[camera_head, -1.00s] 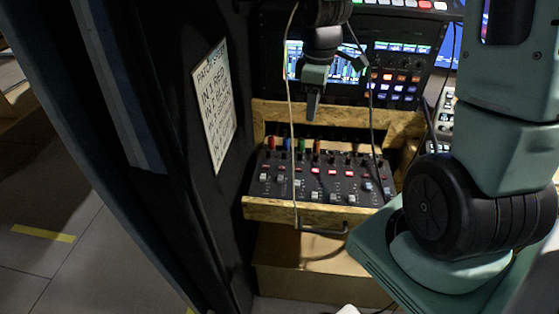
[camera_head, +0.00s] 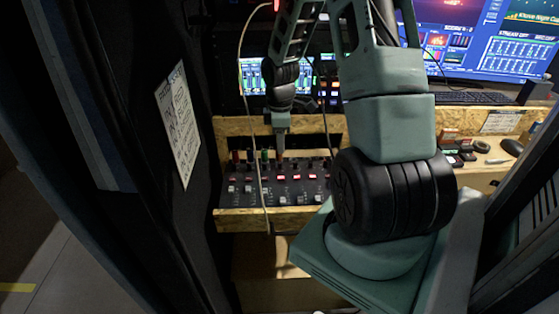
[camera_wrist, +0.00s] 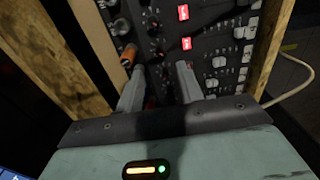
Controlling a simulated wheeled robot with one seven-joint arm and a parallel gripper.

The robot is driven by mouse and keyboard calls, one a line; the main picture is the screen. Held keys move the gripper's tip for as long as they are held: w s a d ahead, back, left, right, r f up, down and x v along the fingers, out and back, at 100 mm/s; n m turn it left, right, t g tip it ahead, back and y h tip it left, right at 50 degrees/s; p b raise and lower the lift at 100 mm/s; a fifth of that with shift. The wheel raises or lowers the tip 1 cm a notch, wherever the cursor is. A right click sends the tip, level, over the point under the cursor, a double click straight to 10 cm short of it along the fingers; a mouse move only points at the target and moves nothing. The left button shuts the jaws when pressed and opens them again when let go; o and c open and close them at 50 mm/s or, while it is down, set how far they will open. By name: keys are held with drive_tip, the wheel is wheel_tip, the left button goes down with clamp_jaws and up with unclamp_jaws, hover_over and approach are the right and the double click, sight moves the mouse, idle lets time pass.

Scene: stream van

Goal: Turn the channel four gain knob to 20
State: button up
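The audio mixer (camera_head: 245,199) sits in a wooden bay below the screens, with a row of small knobs, red-lit buttons and white-capped controls. My gripper (camera_head: 281,150) points down at its back edge in the head view. In the wrist view my gripper (camera_wrist: 158,78) has its two fingers apart over the mixer panel (camera_wrist: 206,45). A column of small black knobs (camera_wrist: 157,57) runs toward the gap between the fingers. I cannot read which one is the channel four gain knob. It is too dark to tell whether a finger touches a knob.
An orange plug (camera_wrist: 129,57) stands close to the left finger in the wrist view. A wooden ledge (camera_head: 228,222) borders the mixer's front. A cable (camera_head: 243,90) hangs past it. A printed sign (camera_head: 178,125) is on the dark wall at left.

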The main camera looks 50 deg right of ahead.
sight(280, 163)
wheel_tip(280, 163, down, 8)
drive_tip(key=shift+r, duration=0.2)
drive_tip(key=shift+c, duration=0.4)
clamp_jaws()
